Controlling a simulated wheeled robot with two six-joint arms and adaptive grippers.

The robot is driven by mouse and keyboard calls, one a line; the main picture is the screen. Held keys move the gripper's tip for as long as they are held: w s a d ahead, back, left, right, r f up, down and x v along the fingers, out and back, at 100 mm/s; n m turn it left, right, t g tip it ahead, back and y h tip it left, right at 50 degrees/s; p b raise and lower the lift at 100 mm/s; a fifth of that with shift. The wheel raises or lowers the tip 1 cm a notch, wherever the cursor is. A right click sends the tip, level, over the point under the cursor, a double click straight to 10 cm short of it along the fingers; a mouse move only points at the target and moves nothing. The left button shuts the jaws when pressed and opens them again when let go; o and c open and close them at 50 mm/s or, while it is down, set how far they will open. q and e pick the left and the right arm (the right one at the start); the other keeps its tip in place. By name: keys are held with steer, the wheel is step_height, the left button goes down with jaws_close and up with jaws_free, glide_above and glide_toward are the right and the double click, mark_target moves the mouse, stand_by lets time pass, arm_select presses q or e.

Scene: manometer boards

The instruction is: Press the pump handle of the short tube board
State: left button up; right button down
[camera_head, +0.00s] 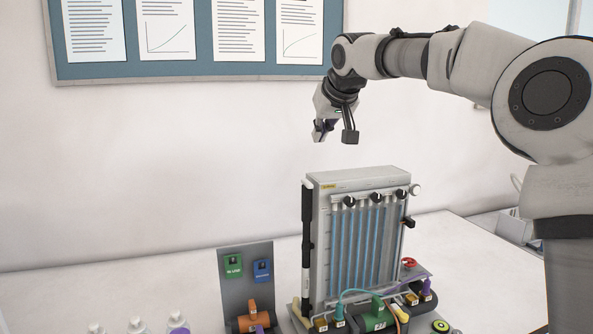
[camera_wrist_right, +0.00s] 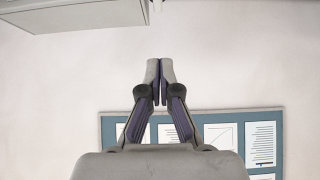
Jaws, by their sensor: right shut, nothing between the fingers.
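One manometer board (camera_head: 358,183) stands upright on the white table, a pale grey case with several blue-filled tubes; I cannot tell from its size alone that it is the short tube board. A slim upright pump (camera_head: 307,240), black with white parts, runs along its left side. My right gripper (camera_head: 319,133) is above the board's top left, apart from it, pointing down. In the wrist view its fingers (camera_wrist_right: 159,72) are together with nothing between them. My left gripper is out of view.
A small grey panel (camera_head: 246,270) with green and blue tags stands left of the board. Fittings and hoses crowd the board's foot, with a green block (camera_head: 377,314) there. Bottle tops (camera_head: 136,325) show at the lower left. A notice board (camera_head: 200,70) hangs on the wall. Table (camera_head: 480,270) at right is clear.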

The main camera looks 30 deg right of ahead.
steer(key=p, duration=0.5)
glide_above(306, 180)
steer(key=s, duration=0.2)
steer(key=f, duration=0.7)
steer(key=shift+s+a, duration=0.1)
steer(key=shift+a, duration=0.1)
step_height(306, 180, down, 3)
steer(key=shift+f, duration=0.1)
steer(key=shift+s+a+f, duration=0.1)
steer(key=shift+s+f, duration=0.05)
steer(key=shift+f, duration=0.3)
